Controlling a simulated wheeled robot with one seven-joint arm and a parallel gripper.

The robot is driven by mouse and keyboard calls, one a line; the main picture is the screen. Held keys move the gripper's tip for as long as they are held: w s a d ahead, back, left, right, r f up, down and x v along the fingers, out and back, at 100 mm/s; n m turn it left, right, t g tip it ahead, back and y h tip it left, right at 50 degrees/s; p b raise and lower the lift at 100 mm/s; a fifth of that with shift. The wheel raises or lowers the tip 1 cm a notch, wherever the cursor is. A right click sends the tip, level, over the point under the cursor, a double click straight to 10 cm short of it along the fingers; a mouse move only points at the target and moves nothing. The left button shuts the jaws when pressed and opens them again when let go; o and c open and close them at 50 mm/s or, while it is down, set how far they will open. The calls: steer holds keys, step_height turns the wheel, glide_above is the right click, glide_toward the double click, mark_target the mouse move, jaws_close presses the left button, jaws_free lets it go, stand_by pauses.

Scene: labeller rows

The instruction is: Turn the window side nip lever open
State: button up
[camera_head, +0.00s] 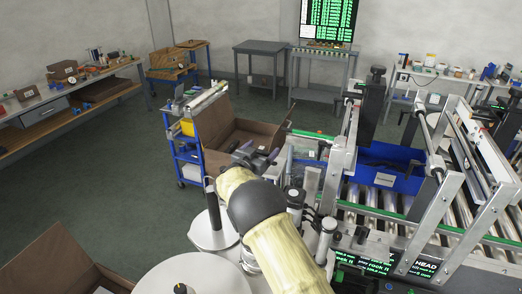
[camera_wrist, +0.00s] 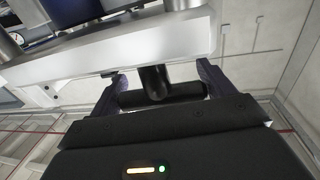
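In the head view my gripper (camera_head: 258,156) is at the left end of the labeller, beside the large white discs. In the wrist view my gripper (camera_wrist: 162,80) has its two dark fingers wide apart. A black T-shaped handle (camera_wrist: 156,82), a short stem with a crossbar, shows between the fingers below a pale metal plate (camera_wrist: 120,45). It looks like a nip lever, but I cannot tell which one. The crossbar ends lie close to the fingers; I cannot tell whether they touch. In the head view my arm and gripper hide this spot.
The labeller's roller conveyor (camera_head: 375,205) with metal side frames and a blue bin (camera_head: 385,168) is to the right. Another brown box (camera_head: 55,265) is at front left. Open floor lies left.

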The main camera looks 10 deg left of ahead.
steer(key=shift+n+y+b, duration=0.4)
steer(key=shift+y+b, duration=0.3)
steer(key=shift+b, duration=0.35)
steer(key=shift+a+r+n+y, duration=0.1)
steer(key=shift+a+n+y, duration=0.05)
steer(key=shift+n+y, duration=0.15)
steer(key=o, duration=0.9)
steer(key=shift+s+a+b, duration=0.1)
steer(key=shift+s+b, duration=0.5)
steer(key=shift+s, duration=0.1)
steer(key=s+b, duration=0.1)
steer(key=s, duration=0.4)
steer(key=s+a+b, duration=0.1)
steer(key=s+b, duration=0.1)
steer(key=s, duration=0.3)
steer(key=s+a+b, duration=0.1)
steer(key=s+b, duration=0.1)
steer(key=s, duration=0.4)
steer(key=shift+w, duration=0.1)
